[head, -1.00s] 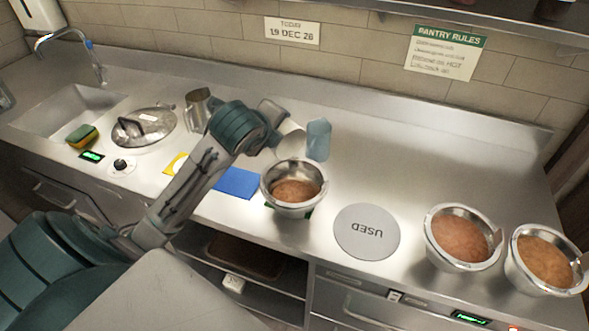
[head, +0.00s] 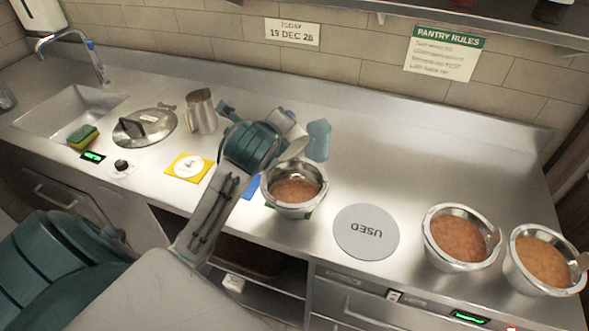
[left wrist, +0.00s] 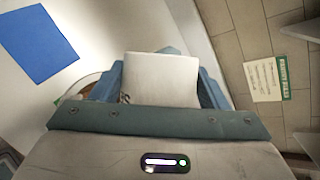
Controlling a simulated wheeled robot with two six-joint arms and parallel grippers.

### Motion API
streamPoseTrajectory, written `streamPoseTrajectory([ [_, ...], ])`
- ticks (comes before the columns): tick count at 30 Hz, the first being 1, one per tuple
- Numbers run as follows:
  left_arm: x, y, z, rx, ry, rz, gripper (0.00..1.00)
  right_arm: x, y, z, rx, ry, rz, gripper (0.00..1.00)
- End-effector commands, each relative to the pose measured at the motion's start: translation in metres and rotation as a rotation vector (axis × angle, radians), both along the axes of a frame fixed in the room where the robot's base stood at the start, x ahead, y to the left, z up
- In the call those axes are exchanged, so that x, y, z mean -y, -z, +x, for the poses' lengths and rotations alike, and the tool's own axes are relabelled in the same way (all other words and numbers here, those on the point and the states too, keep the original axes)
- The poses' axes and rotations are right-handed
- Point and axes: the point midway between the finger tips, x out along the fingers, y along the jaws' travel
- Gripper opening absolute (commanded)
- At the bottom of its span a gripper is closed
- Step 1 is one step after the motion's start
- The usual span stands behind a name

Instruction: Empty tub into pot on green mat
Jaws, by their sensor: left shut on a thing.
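My left gripper (left wrist: 160,85) is shut on a pale tub (left wrist: 160,75), which fills the space between the blue fingers in the left wrist view. In the head view the tub (head: 291,131) is tilted, held above the back rim of a steel pot (head: 267,186). The pot holds brown sauce and stands on a green mat (head: 310,212), mostly hidden under it. One blue finger (head: 318,140) shows right of the tub. The inside of the tub is hidden. My right gripper is not in view.
A blue mat (head: 251,188) is partly behind my arm. A yellow mat (head: 174,175) carries a white disc. Two more sauce-filled pots (head: 432,252) (head: 515,275) stand at the right, beyond a grey USED disc (head: 366,245). A metal pitcher (head: 202,112) and lid (head: 145,127) stand left.

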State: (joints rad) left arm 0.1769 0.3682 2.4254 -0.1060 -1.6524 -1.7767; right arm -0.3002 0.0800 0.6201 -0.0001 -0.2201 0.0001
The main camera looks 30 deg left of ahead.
Motion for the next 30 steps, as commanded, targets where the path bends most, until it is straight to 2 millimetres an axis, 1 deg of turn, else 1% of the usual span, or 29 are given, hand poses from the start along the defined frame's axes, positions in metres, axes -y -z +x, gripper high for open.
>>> streamPoseTrajectory([
  [23,-0.001,0.001,0.0,-0.002,-0.001,-0.004,0.32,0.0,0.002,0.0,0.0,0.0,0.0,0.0],
  [25,-0.006,0.003,0.001,-0.012,-0.002,-0.036,0.32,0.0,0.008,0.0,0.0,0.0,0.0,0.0],
  [30,-0.015,0.007,0.003,-0.055,-0.002,-0.162,0.32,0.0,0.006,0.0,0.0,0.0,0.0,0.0],
])
